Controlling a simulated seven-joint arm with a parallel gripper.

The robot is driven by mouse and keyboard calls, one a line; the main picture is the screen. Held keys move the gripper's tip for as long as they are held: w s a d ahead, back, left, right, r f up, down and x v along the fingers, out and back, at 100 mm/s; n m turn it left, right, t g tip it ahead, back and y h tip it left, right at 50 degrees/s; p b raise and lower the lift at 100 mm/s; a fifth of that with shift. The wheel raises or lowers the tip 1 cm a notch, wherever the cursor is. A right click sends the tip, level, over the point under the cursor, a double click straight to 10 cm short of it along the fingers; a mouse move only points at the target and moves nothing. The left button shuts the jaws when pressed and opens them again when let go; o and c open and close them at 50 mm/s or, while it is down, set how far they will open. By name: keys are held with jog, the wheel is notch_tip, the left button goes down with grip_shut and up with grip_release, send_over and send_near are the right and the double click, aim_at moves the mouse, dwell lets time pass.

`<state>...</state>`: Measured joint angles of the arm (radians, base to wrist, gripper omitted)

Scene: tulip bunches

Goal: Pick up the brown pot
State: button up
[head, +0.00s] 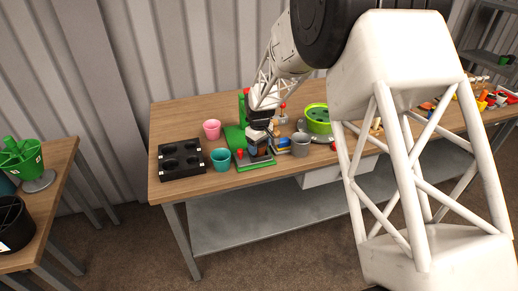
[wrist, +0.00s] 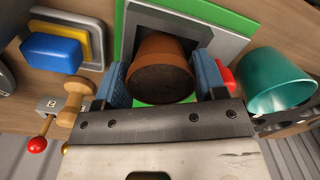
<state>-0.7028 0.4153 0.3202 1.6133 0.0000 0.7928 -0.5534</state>
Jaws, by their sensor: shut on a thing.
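The brown pot (wrist: 160,58) is in the upper middle of the wrist view, its dark round opening facing the camera. My gripper (wrist: 162,80) is shut on it, with one blue finger pad against each side. In the head view my gripper (head: 259,140) is low over the green stand on the wooden table, and the pot is mostly hidden there. Behind the pot in the wrist view is a grey square plate (wrist: 205,35) on a green base. I cannot tell whether the pot is clear of the plate.
A teal pot (head: 221,160) stands close left of the green stand (head: 236,139); a pink pot (head: 212,129) and a black tray (head: 181,176) are farther left. A grey pot (head: 300,145), a blue block (wrist: 52,53) in a tray and a green round container (head: 317,117) crowd the other side.

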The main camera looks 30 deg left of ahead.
jog(key=shift+r, duration=0.1)
jog(key=shift+r, duration=0.7)
notch_tip(320, 180, up, 2)
jog(key=shift+r, duration=0.1)
jog(key=s+d+r, duration=0.1)
jog(key=s+d, duration=0.9)
jog(key=s, duration=0.2)
jog(key=shift+s+r, duration=0.15)
jog(key=shift+d, duration=0.1)
